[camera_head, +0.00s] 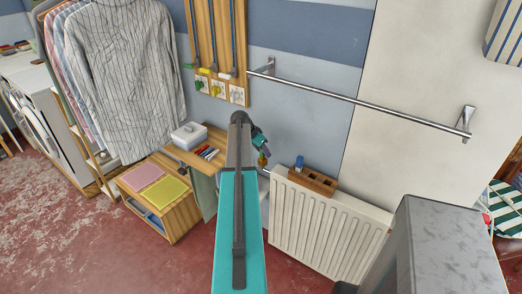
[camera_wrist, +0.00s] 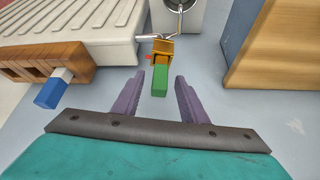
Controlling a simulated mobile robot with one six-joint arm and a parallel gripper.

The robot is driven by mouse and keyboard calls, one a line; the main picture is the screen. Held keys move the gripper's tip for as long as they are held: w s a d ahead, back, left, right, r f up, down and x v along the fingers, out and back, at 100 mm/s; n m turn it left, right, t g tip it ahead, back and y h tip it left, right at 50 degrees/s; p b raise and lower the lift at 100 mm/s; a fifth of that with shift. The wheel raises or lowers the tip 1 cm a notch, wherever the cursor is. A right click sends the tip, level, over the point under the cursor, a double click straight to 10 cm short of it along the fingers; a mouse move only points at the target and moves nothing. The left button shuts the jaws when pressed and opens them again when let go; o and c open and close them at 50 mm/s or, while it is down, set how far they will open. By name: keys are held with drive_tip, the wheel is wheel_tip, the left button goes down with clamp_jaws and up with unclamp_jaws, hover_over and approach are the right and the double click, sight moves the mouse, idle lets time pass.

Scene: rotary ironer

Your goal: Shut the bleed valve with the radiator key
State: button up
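A green block-shaped handle (camera_wrist: 160,80) on a brass-coloured body (camera_wrist: 163,46) is at the end of the white radiator (camera_wrist: 85,22). This looks like the bleed valve with a handle or key on it; I cannot tell which. A small red mark shows at its left. My gripper (camera_wrist: 159,78) is open, with one purple finger on each side of the green handle and gaps between. In the head view, my gripper (camera_head: 265,151) is beside the left end of the radiator (camera_head: 330,228). A blue-ended piece (camera_wrist: 52,92) sits in the wooden holder (camera_wrist: 35,62).
In the head view, the wooden holder (camera_head: 318,181) sits on the radiator top. A towel rail (camera_head: 360,101) is on the wall above. A wooden shelf (camera_head: 185,152) with a white box (camera_head: 189,135) is at left. A grey block (camera_head: 440,245) fills the lower right.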

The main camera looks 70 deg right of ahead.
clamp_jaws()
drive_tip(key=shift+w+d+m+g+y+b, duration=0.1)
drive_tip(key=shift+m+g+y+b, duration=0.35)
drive_tip(key=shift+m, duration=0.65)
drive_tip(key=shift+m+g+y+b, duration=0.25)
drive_tip(key=shift+m+g+b, duration=0.3)
drive_tip(key=shift+m, duration=0.55)
drive_tip(key=m+y+b, duration=0.1)
drive_tip(key=m, duration=0.2)
drive_tip(key=shift+g, duration=0.4)
drive_tip(key=shift+m+y, duration=0.4)
drive_tip(key=shift+m, duration=0.1)
unclamp_jaws()
